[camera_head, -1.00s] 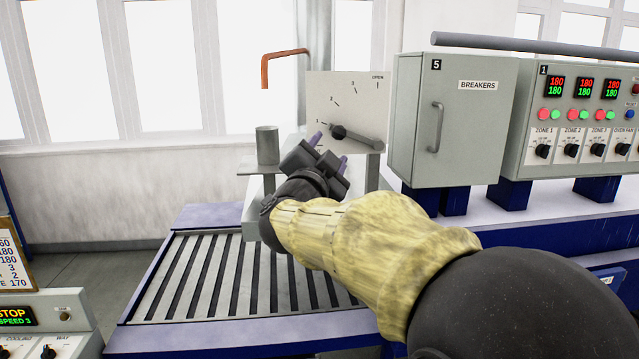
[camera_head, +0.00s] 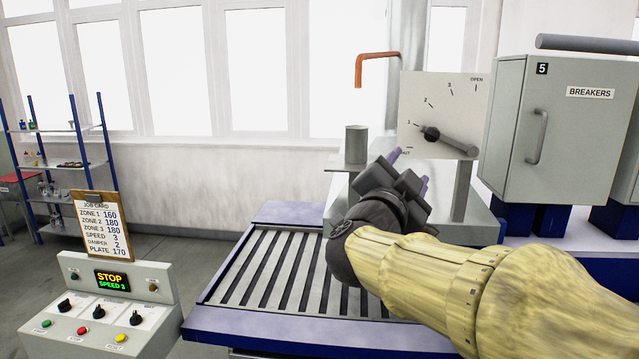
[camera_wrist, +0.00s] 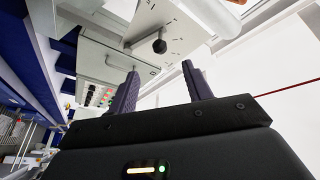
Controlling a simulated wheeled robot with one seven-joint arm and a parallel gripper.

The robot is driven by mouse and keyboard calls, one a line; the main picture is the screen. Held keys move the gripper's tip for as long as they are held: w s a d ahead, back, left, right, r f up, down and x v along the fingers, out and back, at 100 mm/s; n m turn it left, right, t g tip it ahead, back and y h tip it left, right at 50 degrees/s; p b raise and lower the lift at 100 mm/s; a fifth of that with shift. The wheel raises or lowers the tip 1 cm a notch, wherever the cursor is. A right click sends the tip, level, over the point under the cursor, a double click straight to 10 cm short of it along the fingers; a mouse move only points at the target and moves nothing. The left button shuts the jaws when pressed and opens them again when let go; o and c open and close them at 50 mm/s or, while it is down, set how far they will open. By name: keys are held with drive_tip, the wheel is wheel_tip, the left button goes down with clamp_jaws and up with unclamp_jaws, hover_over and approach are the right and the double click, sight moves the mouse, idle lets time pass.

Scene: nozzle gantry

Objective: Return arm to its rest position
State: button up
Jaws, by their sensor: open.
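My gripper (camera_head: 408,168) is at the end of my outstretched arm, in front of the grey dial plate and above the slatted conveyor. It is open and empty; in the wrist view its two purple fingers (camera_wrist: 160,88) stand apart with nothing between them. The dial plate (camera_head: 452,102) carries marks up to OPEN and a dark lever with a round knob (camera_head: 431,133). The knob also shows in the wrist view (camera_wrist: 159,46), beyond the fingers and apart from them. My arm hides part of the conveyor and the plate's support.
The slatted conveyor (camera_head: 262,272) lies below my arm. A grey breaker cabinet (camera_head: 560,150) stands at the right. An orange bent pipe (camera_head: 359,70) hangs near a grey cylinder (camera_head: 356,144). A control console (camera_head: 110,300) with a job card (camera_head: 101,226) stands at the lower left, with shelves (camera_head: 60,165) behind.

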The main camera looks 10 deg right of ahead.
drive_tip(key=w+a+f+n+g+y, duration=0.1)
drive_tip(key=a+f+n+y, duration=0.25)
drive_tip(key=f, duration=0.35)
drive_tip(key=a+f+n+g+y, duration=0.15)
drive_tip(key=f+n+y, duration=0.25)
drive_tip(key=f, duration=0.4)
drive_tip(key=w+a+f+n+g+y, duration=0.1)
drive_tip(key=a+f+n+y, duration=0.25)
drive_tip(key=f, duration=0.35)
drive_tip(key=s+d+f+n+g, duration=0.1)
drive_tip(key=s+f+n+g, duration=0.1)
drive_tip(key=s+f+g, duration=0.3)
drive_tip(key=s+d+f+n+g+y, duration=0.1)
drive_tip(key=s+f+n+g, duration=0.2)
drive_tip(key=s+f, duration=0.9)
wheel_tip(320, 180, down, 2)
drive_tip(key=shift+s+d+f+g, duration=0.1)
drive_tip(key=shift+s+d+g, duration=0.2)
drive_tip(key=shift+g, duration=0.95)
